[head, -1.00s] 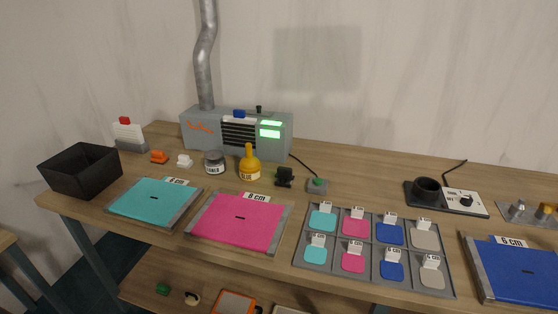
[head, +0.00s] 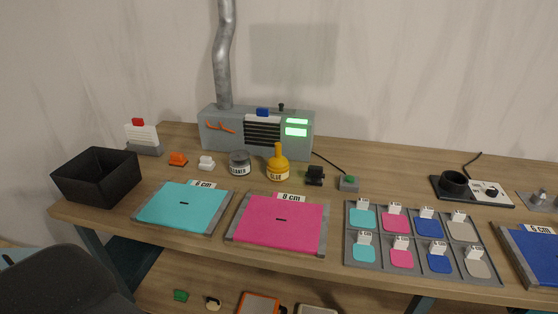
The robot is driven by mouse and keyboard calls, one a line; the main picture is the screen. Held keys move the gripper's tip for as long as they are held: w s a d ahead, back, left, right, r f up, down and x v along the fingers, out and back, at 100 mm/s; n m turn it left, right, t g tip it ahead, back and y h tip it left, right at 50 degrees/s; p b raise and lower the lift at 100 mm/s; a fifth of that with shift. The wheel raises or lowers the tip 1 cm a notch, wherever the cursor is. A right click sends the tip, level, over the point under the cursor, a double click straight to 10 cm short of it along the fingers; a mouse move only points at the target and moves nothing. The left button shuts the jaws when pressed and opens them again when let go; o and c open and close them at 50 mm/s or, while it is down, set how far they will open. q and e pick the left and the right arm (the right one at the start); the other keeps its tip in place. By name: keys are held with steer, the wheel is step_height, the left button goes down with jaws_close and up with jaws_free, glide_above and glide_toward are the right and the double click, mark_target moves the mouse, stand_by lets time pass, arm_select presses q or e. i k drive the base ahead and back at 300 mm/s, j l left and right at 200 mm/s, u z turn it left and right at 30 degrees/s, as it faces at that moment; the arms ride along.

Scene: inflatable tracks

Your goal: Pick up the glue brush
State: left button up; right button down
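A yellow glue bottle (head: 278,166) with a narrow upright neck and a "GLUE" label stands near the back of the table, in front of the grey machine. I cannot make out a separate brush; the yellow neck may be its handle, but this is too small to tell. Neither of my grippers shows in the head view. A dark rounded shape at the lower left looks like part of my own arm.
A cleaner jar (head: 239,164) stands left of the bottle, a black holder (head: 315,176) right of it. The grey machine (head: 258,132) is behind. A pink mat (head: 280,222), a teal mat (head: 183,207) and a swatch tray (head: 409,270) lie in front. A black bin (head: 97,177) is at left.

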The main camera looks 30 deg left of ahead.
mark_target(278, 162)
steer(key=k+j, duration=0.1)
steer(key=j, duration=0.25)
steer(key=k+j+z, duration=0.1)
steer(key=j, duration=0.25)
steer(key=k+j, duration=0.1)
steer(key=j, duration=0.25)
steer(key=k+j+z, duration=0.1)
steer(key=j, duration=0.25)
steer(key=k+j, duration=0.15)
steer(key=j, duration=0.2)
